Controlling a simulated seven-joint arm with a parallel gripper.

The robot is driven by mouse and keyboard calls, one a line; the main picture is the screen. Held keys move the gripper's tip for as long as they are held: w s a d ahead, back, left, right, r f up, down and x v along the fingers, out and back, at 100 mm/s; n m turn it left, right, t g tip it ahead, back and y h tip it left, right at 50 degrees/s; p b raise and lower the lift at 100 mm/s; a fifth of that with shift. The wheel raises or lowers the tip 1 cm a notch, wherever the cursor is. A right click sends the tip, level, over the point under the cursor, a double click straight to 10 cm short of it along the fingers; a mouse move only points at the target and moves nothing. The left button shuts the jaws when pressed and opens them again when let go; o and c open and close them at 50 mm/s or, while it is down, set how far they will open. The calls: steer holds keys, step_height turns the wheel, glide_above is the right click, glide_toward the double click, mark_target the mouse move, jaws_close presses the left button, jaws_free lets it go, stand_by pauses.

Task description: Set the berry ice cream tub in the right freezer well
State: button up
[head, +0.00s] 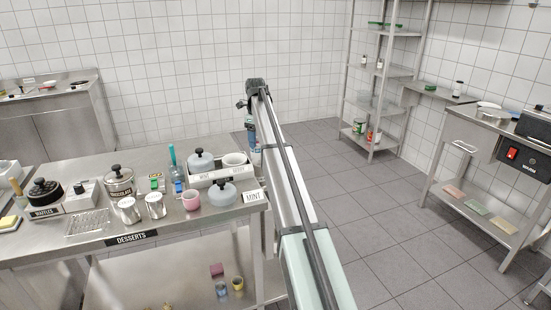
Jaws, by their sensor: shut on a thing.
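The freezer unit (221,179) is a pale box on the left counter, with a MINT label on its left part and a BERRY label on its right. A grey lid with a black knob (201,160) covers the left well. The right well (235,159) shows a pale round rim and no lid. A similar grey lid (222,191) sits in front of the box. A small pink tub (191,200) stands left of that lid; I cannot tell whether it is the berry tub.
A MINT sign (255,197) stands at the counter's right corner. Metal canisters (155,205), a chocolate jar (119,181) and a wire rack (88,222) crowd the left.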

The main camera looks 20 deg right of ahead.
steer(key=w+a+r+n, duration=0.1)
steer(key=a+r, duration=0.1)
steer(key=a, duration=0.7)
steer(key=shift+w+a+r+n, duration=0.2)
steer(key=shift+w+n, duration=0.1)
steer(key=shift+f, duration=2.85)
steer(key=shift+f, duration=0.65)
steer(key=o, duration=1.2)
steer(key=shift+r, duration=0.1)
steer(key=shift+r, duration=5.45)
